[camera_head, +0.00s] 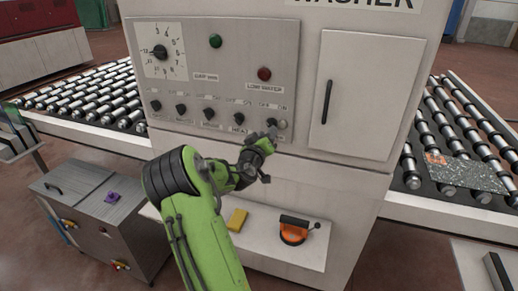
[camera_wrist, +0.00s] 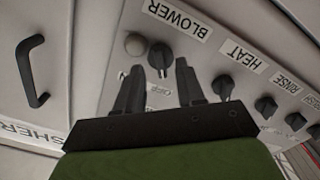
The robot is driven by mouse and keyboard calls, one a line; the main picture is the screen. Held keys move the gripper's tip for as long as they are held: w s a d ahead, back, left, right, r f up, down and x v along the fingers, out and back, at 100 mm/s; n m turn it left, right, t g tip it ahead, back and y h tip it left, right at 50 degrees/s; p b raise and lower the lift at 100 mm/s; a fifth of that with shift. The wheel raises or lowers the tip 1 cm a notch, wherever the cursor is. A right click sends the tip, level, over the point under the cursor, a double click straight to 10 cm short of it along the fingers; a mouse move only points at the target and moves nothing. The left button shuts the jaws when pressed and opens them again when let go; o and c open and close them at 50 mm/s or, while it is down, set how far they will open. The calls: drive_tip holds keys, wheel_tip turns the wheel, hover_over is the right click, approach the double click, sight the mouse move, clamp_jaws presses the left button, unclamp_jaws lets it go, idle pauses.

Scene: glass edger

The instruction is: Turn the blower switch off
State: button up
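The blower switch (camera_wrist: 160,57) is a dark rotary knob beside the "BLOWER" label (camera_wrist: 175,18), which appears upside down in the wrist view. My gripper (camera_wrist: 160,72) is open, with one finger on each side of the knob in the picture. The knob is not clamped, and I cannot tell whether a finger touches it. In the head view my gripper (camera_head: 271,134) is at the right end of the knob row and mostly covers this knob. The knob's exact pointer direction is hard to read.
A silver round button (camera_wrist: 134,44) sits close beside the knob. The heat knob (camera_wrist: 223,86) and several others line the panel (camera_head: 225,85). A cabinet door with a dark handle (camera_head: 327,101) is to the right. A shelf below holds a yellow block (camera_head: 237,219) and an orange-black tool (camera_head: 294,232).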

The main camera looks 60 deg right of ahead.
drive_tip(key=s+a+b, duration=0.2)
drive_tip(key=a+b, duration=0.1)
drive_tip(key=a, duration=0.9)
drive_tip(key=shift+a, duration=0.15)
drive_tip(key=w+a+f+t+y+p, duration=0.1)
drive_tip(key=a+f+y, duration=0.1)
drive_tip(key=a+y, duration=0.6)
drive_tip(key=w+a+f+t+y+p, duration=0.1)
drive_tip(key=a+f+t+y, duration=0.15)
drive_tip(key=a, duration=0.85)
drive_tip(key=s+a+r+n+y, duration=0.2)
drive_tip(key=s+a+n+y, duration=0.1)
drive_tip(key=a, duration=0.7)
drive_tip(key=s+a+r+n+y, duration=0.2)
drive_tip(key=s+a+n+y, duration=0.2)
drive_tip(key=a, duration=0.7)
drive_tip(key=shift+s+n+g+p, duration=0.35)
drive_tip(key=shift+s+n, duration=0.65)
drive_tip(key=shift+s, duration=0.25)
